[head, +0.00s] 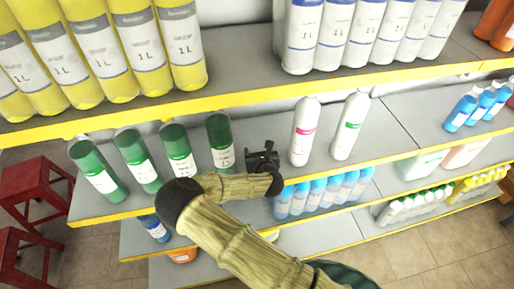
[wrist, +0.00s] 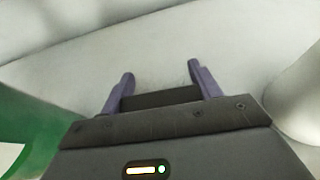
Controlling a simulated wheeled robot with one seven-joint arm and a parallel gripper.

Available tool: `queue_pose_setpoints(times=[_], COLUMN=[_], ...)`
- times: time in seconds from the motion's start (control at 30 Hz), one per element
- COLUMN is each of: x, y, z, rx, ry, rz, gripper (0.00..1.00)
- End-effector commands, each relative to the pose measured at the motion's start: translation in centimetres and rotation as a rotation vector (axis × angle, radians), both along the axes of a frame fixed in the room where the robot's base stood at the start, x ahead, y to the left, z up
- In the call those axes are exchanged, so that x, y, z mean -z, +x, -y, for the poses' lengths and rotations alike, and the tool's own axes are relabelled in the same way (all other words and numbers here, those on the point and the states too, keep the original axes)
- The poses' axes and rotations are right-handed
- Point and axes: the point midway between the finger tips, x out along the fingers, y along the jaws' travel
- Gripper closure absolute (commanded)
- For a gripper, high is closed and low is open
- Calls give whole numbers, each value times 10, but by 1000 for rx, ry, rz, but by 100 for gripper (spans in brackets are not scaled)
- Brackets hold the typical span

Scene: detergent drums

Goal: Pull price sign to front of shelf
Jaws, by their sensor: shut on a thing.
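My gripper (head: 262,156) is at the middle shelf, between the rightmost dark-green bottle and a white bottle with a pink label. The wrist view shows its two purple-grey fingers (wrist: 160,76) a little apart, with a narrow dark piece (wrist: 160,98) between them. The gripper is shut on this piece, which seems to be the price sign. Its face and any writing cannot be made out. Behind the fingers is a pale grey-white surface. My forearm covers part of the shelf's front edge in the head view.
Several dark-green bottles (head: 180,152) stand left of my gripper, the rightmost (head: 221,140) very close. Two white bottles (head: 304,130) (head: 350,124) stand to the right. The yellow front edge (head: 350,165) runs below. An upper shelf (head: 235,92) holds large bottles overhead. Red stools (head: 35,185) stand left.

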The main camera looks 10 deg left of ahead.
Motion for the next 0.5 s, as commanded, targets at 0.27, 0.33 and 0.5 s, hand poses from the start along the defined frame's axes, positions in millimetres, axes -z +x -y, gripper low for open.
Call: queue_pose_setpoints(times=[0.27, 0.33, 0.5], x=[0, 0, 0], y=[-10, -10, -10], z=[4, 4, 4], rx=[-1, -1, -1], ry=[0, 0, 0], rz=[1, 1, 0], gripper=[81, 81, 81])
